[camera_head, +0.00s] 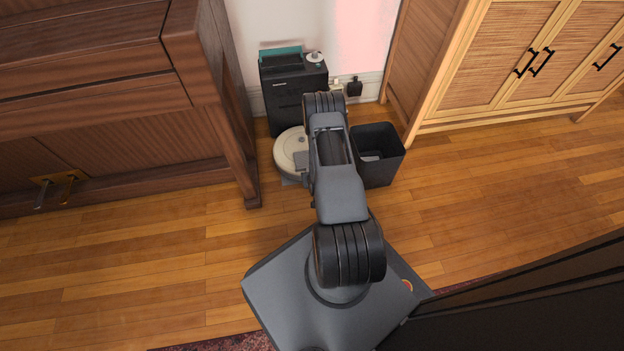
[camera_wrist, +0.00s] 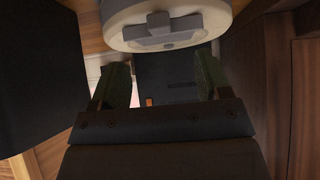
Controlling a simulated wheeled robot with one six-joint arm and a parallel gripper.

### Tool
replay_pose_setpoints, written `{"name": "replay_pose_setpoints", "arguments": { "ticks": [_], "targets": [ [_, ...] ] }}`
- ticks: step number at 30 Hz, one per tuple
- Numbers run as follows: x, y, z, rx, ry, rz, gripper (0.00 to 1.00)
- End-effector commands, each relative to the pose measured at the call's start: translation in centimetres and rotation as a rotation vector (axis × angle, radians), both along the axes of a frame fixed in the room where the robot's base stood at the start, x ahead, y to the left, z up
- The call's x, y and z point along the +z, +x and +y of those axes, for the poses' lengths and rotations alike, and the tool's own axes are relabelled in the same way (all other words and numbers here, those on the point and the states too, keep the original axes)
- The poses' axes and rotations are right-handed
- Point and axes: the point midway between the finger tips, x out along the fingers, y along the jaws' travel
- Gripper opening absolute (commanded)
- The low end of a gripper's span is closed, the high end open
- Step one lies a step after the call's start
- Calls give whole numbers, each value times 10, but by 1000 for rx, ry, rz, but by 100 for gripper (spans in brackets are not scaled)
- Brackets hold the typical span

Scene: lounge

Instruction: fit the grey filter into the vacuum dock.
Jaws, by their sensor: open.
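The vacuum dock (camera_head: 288,100) is a black tower against the wall in the head view. Its top shows a teal inner part (camera_head: 281,56) at the back and a small white round piece with a grey centre (camera_head: 314,57) at the right. I cannot tell whether that piece is the grey filter. My gripper is hidden behind my arm there. In the wrist view my gripper (camera_wrist: 160,84) is open, with its two fingers apart and nothing held. A dark panel (camera_wrist: 165,68) with a small orange mark shows beyond and between them, apparently part of the dock.
A cream robot vacuum (camera_head: 288,150) sits on the floor before the dock, also at the top of the wrist view (camera_wrist: 165,16). A black bin (camera_head: 392,155) stands right of my arm. A wooden cabinet (camera_head: 130,100) is close on the left, another (camera_head: 500,90) on the right.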

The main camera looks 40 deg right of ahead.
Motion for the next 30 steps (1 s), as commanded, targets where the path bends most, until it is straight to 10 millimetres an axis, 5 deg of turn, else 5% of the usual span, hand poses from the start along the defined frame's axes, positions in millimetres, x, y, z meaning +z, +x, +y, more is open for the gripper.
{"name": "replay_pose_setpoints", "arguments": {
  "ticks": [14, 30],
  "targets": [
    [-42, 29, -14, -1, 0, -2, 70],
    [-64, 52, -25, -1, 1, 0, 70]
  ]
}}
